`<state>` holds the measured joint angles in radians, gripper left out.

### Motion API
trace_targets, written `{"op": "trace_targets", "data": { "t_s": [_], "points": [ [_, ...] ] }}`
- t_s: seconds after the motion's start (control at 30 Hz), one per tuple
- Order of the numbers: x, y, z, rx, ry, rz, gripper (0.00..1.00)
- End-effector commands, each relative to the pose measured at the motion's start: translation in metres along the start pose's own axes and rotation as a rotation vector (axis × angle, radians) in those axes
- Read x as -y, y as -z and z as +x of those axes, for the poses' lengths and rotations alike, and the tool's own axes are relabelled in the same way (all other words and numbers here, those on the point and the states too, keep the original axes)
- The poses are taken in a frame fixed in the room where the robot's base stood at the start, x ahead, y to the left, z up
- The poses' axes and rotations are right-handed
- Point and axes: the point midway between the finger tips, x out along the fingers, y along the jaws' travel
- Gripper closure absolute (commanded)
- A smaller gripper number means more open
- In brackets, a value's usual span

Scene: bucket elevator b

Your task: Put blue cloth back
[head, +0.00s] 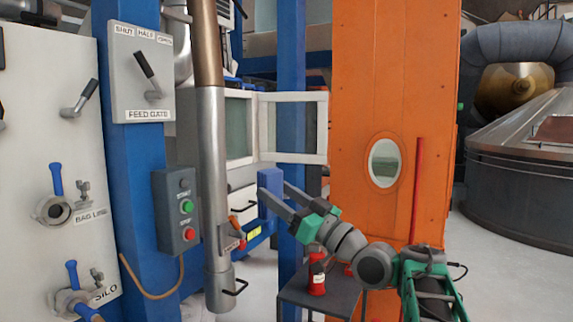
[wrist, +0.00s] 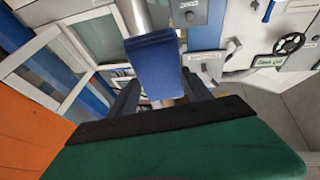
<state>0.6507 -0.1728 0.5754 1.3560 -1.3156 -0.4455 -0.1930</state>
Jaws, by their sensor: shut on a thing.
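My gripper (head: 277,203) is shut on the blue cloth (head: 268,182) and holds it up in the air, in front of the lower part of the white-framed cabinet (head: 238,127). In the wrist view the blue cloth (wrist: 155,66) is a folded, flat-looking block between the two dark fingers. It hides the fingertips and part of what lies behind it. The cabinet's white-framed glass door (head: 293,128) stands open to the right. The cabinet's inside is hard to make out.
A steel pipe (head: 214,180) stands left of the gripper. A blue post (head: 291,90) and an orange casing (head: 380,80) are close on the right. A small dark table (head: 322,295) with a red bottle (head: 317,274) stands below my arm.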

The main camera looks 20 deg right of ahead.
Motion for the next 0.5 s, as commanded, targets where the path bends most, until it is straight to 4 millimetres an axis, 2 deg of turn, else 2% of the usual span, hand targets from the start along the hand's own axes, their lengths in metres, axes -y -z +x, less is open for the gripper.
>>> {"op": "trace_targets", "data": {
  "t_s": [0.17, 0.27, 0.4, 0.5],
  "points": [
    [-0.006, -0.061, -0.009, 0.003, -0.085, -0.028, 0.75],
    [-0.009, -0.105, -0.016, 0.005, -0.149, -0.053, 0.75],
    [-0.01, -0.185, -0.033, 0.007, -0.269, -0.1, 0.75],
    [-0.009, -0.234, -0.047, 0.007, -0.345, -0.136, 0.75]
  ]
}}
